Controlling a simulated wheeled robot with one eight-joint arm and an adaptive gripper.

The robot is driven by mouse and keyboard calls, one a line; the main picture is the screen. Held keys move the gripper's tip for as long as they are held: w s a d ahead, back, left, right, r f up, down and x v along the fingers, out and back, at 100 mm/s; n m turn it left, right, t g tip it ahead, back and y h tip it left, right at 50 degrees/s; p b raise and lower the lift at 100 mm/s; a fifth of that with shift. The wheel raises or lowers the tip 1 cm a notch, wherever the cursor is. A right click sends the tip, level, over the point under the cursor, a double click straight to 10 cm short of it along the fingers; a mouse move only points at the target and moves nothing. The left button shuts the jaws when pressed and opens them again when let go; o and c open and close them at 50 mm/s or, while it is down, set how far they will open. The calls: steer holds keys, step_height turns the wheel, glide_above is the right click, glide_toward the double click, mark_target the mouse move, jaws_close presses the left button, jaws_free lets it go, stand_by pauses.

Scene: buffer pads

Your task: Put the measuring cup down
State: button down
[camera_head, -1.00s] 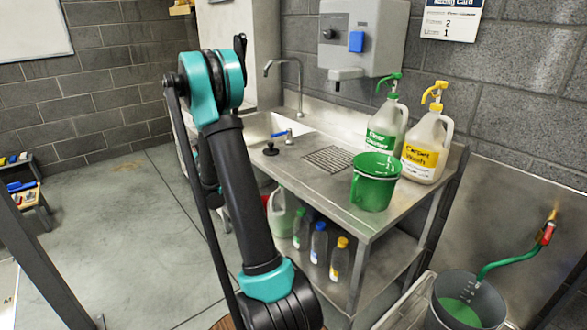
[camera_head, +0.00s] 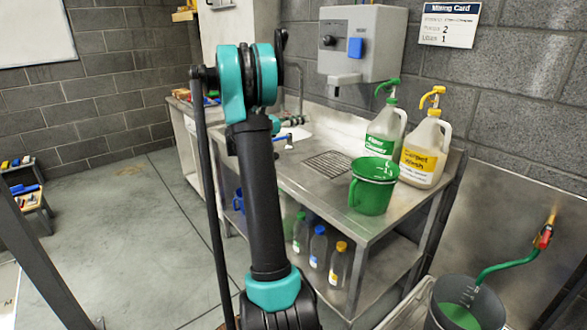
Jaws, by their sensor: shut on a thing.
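A green measuring cup or jug (camera_head: 372,194) with pale markings and a handle on its left stands upright at the front right of the steel counter. My arm (camera_head: 262,190) rises through the middle of the view, with its teal elbow at the top. My gripper is hidden behind the arm, so I cannot see its fingers or anything in them. No gripper touches the green cup. A small blue object (camera_head: 238,200) shows just left of my arm, below the counter level; I cannot tell what it is or what supports it.
Several small bottles (camera_head: 318,248) fill the lower shelf. A grey bucket (camera_head: 488,305) holds green liquid at lower right.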

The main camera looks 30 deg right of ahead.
step_height(320, 180, down, 19)
stand_by(0.5)
steer(key=shift+f, duration=0.15)
steer(key=c, duration=1.7)
jaws_free()
